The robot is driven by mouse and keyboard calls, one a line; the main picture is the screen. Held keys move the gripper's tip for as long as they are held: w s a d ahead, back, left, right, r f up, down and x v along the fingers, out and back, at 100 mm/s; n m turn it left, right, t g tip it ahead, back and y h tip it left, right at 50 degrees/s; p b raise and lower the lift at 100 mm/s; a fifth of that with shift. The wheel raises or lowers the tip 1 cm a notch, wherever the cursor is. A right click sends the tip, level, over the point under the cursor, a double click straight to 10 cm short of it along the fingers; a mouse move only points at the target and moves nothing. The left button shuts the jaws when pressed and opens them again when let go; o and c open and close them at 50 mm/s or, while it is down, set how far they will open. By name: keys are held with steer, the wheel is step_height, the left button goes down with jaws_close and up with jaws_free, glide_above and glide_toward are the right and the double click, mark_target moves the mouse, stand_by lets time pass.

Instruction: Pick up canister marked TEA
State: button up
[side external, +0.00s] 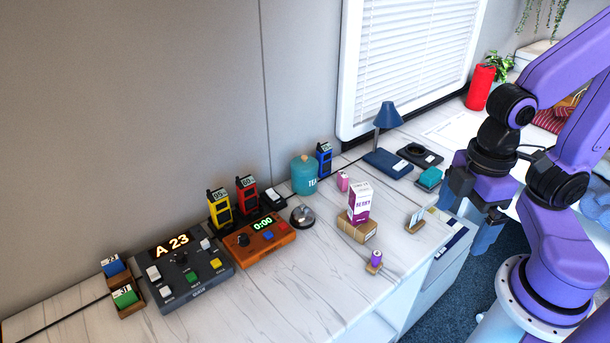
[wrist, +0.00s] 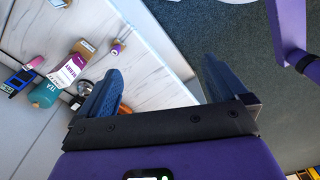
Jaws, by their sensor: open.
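The teal canister marked TEA (side external: 304,176) stands upright on the counter toward the back wall, in the middle of the side view. It also shows at the left of the wrist view (wrist: 45,95), with its TEA lettering visible. My gripper (side external: 476,202) is at the right of the side view, near the counter's right edge and well away from the canister. In the wrist view its two blue fingers (wrist: 160,90) are spread wide with nothing between them.
A blue radio (side external: 324,159) stands right behind the canister and a bell (side external: 303,216) in front. A blue lamp (side external: 387,116) is farther back.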

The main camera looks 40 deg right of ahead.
steer(key=w+f+n+t+h, duration=0.3)
steer(key=w+h, duration=0.1)
steer(key=w, duration=0.8)
steer(key=w+f+n+t+h, duration=0.2)
steer(key=w+f+n+h, duration=0.2)
steer(key=w, duration=0.8)
steer(key=n+t, duration=0.5)
steer(key=n, duration=0.3)
glide_toward(303, 178)
steer(key=shift+h, duration=0.4)
steer(key=v, duration=0.4)
steer(key=shift+s+a+f, duration=0.1)
steer(key=shift+s+f, duration=0.15)
steer(key=shift+w+f+n, duration=0.2)
steer(key=shift+f+n, duration=0.05)
steer(key=shift+n, duration=0.05)
steer(key=x, duration=1.1)
steer(key=shift+w, duration=0.3)
steer(key=shift+d+r+x, duration=0.15)
steer(key=shift+x, duration=1.3)
steer(key=shift+d+r+x, duration=0.15)
steer(key=shift+x, duration=1.25)
steer(key=c, duration=0.8)
